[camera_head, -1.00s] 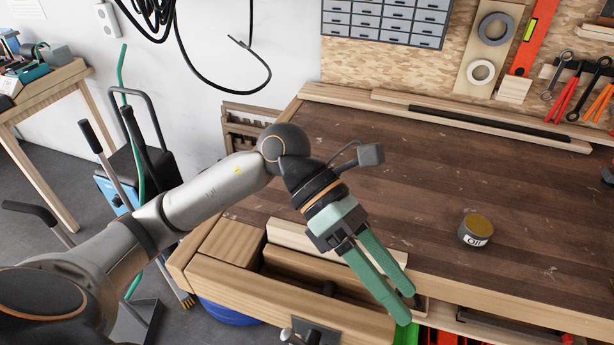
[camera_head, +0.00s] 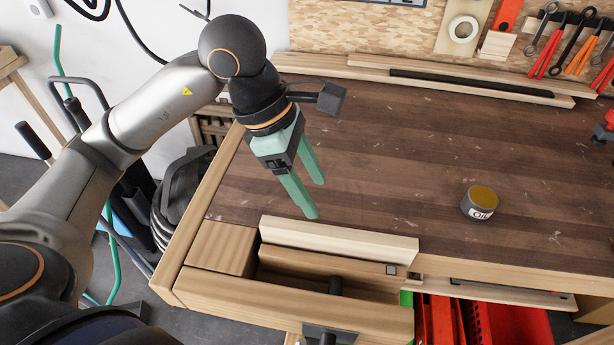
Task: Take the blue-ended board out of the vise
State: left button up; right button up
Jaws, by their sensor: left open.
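The vise (camera_head: 290,296) is at the bench's front left, a thick wooden jaw with a dark screw (camera_head: 335,286) in the gap behind it. A pale board (camera_head: 340,241) runs left to right along the back of this gap. I see no blue end on it, so I cannot tell if it is the blue-ended board. My left gripper (camera_head: 315,199) is open and empty, its green fingers pointing down over the bench top, behind the pale board and apart from it. My right gripper is not in view.
An oil tin (camera_head: 479,203) stands on the bench top (camera_head: 400,150) to the right. Long strips (camera_head: 430,78) lie along the back edge. Red bins (camera_head: 505,318) show below the front edge. The middle of the bench top is clear.

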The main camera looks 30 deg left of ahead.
aim_at(337, 232)
pick_arm(q)
jog(key=shift+d+f, duration=0.1)
jog(key=x, duration=1.2)
jog(key=shift+d+f, duration=0.1)
jog(key=shift+f, duration=0.05)
jog(key=shift+c, duration=0.3)
grip_shut()
dwell(1.0)
